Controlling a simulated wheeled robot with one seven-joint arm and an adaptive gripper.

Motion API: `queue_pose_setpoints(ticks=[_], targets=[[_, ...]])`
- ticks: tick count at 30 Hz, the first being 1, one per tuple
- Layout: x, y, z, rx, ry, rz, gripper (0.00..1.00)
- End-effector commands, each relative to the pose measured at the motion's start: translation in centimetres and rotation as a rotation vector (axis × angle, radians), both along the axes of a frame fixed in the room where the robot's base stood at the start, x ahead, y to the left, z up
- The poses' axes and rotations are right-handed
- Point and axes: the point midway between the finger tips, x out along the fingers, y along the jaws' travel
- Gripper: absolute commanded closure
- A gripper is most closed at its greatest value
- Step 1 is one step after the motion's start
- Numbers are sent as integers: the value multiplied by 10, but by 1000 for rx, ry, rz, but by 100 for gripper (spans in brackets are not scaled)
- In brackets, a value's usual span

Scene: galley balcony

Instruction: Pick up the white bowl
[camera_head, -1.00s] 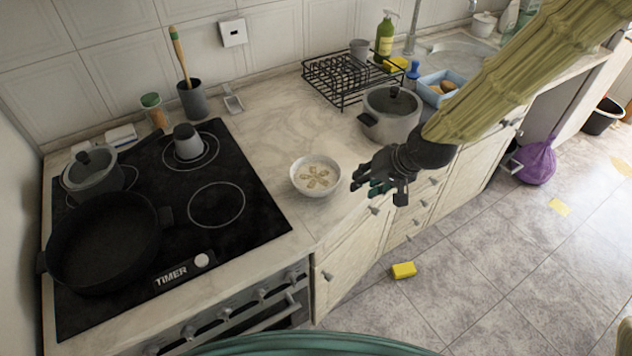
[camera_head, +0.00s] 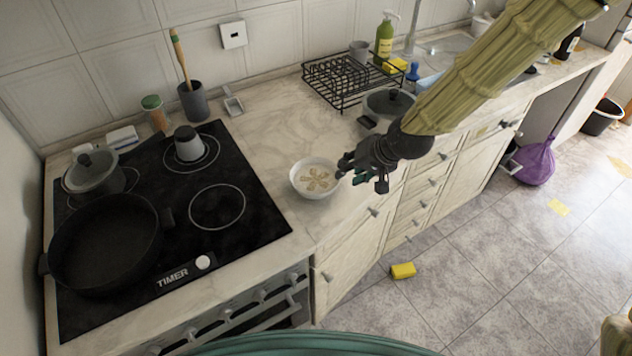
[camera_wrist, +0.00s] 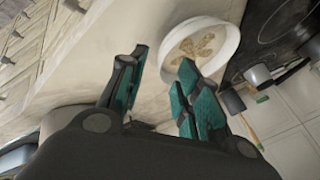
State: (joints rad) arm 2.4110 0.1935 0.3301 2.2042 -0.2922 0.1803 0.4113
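The white bowl (camera_head: 314,180) stands upright on the counter, just right of the black stove. It has a tan pattern inside. My gripper (camera_head: 362,172) is at the bowl's right side, close to its rim; the head view does not clearly show whether it touches. In the wrist view the bowl (camera_wrist: 205,42) lies ahead of the fingers, toward the upper right. The gripper (camera_wrist: 160,85) is open there, with its teal-padded fingers apart and nothing between them. The right finger overlaps the bowl's near rim in the picture.
The stove (camera_head: 217,207) holds a black pan (camera_head: 105,240), a grey pot (camera_head: 95,172) and a moka-like grey item (camera_head: 187,145). A yellow sponge (camera_head: 403,270) lies on the floor. The counter (camera_head: 275,130) behind the bowl is clear.

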Motion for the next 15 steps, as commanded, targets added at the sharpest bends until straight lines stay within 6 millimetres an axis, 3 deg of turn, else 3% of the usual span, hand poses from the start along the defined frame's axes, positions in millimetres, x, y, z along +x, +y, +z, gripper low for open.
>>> queue_pose_setpoints(ticks=[15], targets=[[14, 24, -30, -1, 1, 0, 67]])
